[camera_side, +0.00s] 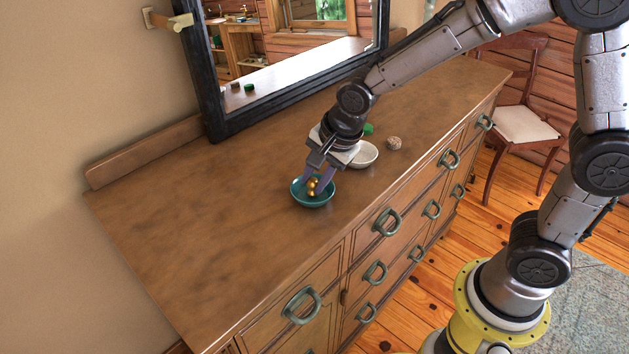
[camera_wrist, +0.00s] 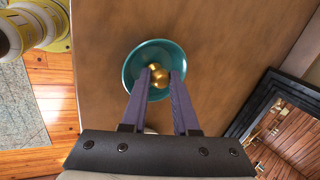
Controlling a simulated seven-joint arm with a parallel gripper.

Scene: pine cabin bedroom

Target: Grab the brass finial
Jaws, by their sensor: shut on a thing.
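The brass finial (camera_side: 313,186) is a small, shiny gold piece with rounded parts. It sits at the teal bowl (camera_side: 299,200) on the dresser top, and I cannot tell whether it touches the bowl. My gripper (camera_side: 318,184) reaches down into the bowl and is shut on the finial. In the wrist view the finial (camera_wrist: 159,76) shows between the two purple fingers of my gripper (camera_wrist: 160,82), with the teal bowl (camera_wrist: 134,62) around it. The finial's sides are partly hidden by the fingers.
A white bowl (camera_side: 365,155) stands just right of the teal bowl, partly behind my gripper. A green object (camera_side: 368,129) and a brownish round object (camera_side: 394,143) lie beyond it. A black-framed mirror (camera_side: 213,100) stands at the back. The dresser's left top (camera_side: 190,215) is clear.

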